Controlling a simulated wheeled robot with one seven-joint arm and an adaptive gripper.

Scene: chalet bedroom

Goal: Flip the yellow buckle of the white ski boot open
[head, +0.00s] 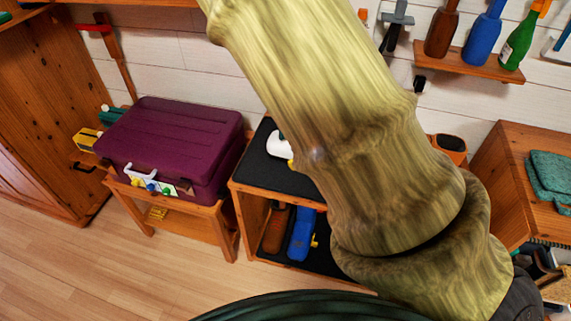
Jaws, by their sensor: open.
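A white object, likely the white ski boot (277,145), shows in part on the dark top of a wooden shelf unit (262,158). A small yellow bit, perhaps its buckle (291,163), shows at its lower right edge. My large arm link crosses the middle of the head view and hides the rest of the boot, so I cannot tell how the buckle stands. My gripper is not visible in this view.
A purple suitcase (170,140) lies on a low wooden stand to the left. Brown (275,230) and blue (301,235) items sit on the unit's lower shelf. Bottles stand on a wall shelf (468,62) upper right. Wooden floor (60,270) is clear at lower left.

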